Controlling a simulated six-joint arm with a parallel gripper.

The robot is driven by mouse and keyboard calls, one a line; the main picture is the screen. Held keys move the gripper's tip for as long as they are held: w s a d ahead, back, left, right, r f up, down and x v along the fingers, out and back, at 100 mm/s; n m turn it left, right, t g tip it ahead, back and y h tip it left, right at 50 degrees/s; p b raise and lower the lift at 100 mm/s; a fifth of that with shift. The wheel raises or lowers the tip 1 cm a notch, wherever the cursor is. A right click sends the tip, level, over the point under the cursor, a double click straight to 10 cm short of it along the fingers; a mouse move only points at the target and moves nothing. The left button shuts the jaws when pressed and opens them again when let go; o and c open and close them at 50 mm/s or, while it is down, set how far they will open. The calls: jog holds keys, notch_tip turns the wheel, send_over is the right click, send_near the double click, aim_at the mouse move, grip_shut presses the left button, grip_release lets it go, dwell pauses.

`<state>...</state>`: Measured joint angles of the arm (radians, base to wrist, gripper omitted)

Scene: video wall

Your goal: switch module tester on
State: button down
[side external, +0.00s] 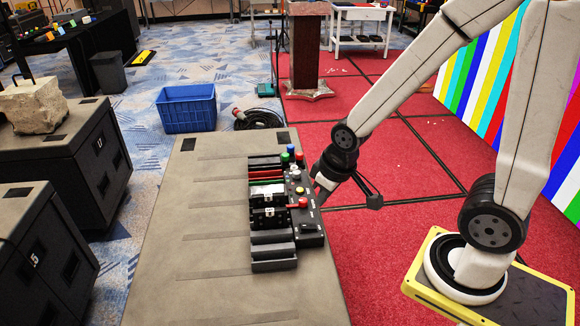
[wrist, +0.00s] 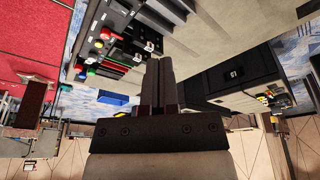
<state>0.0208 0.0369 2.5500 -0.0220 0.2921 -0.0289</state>
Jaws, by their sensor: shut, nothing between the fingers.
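The module tester (side external: 308,228) is a black unit with a slotted rack on its left side, on the grey bench top. Its panel carries a yellow button (side external: 299,190), a red lever-like control (side external: 298,204), and red, green and blue caps at the far end. My gripper (side external: 321,194) is just right of the panel in the side view; contact cannot be told. In the wrist view, my gripper's fingers (wrist: 159,68) are together and empty, with the tester (wrist: 100,47) at upper left. The switch's setting is too small to read.
The bench top (side external: 200,215) is clear left of the tester. Dark cases (side external: 85,165) stand at left, one bearing a stone block (side external: 32,105). A blue crate (side external: 187,109) and coiled cable (side external: 258,119) lie on the floor beyond. A striped video wall (side external: 485,65) is at right.

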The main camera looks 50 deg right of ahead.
jog(key=w+d+f+n+t, duration=0.2)
jog(key=w+d+f+n, duration=0.1)
jog(key=w+d+f, duration=0.25)
jog(key=n+t, duration=0.4)
jog(key=t, duration=0.1)
send_over(307, 226)
jog(key=s+d, duration=0.1)
notch_tip(307, 226, down, 7)
jog(key=shift+s+y, duration=0.15)
jog(key=shift+y, duration=0.15)
jog(key=shift+f, duration=0.15)
jog(key=shift+w+a+f, duration=0.15)
jog(key=shift+f, duration=1.25)
jog(key=shift+w+a+f, duration=0.2)
jog(key=shift+f, duration=1.25)
jog(key=shift+w+a+f, duration=0.15)
jog(key=shift+f, duration=1.25)
jog(key=shift+w+a+f, duration=0.1)
jog(key=shift+f, duration=0.65)
jog(key=shift+r, duration=0.15)
jog(key=shift+r, duration=0.65)
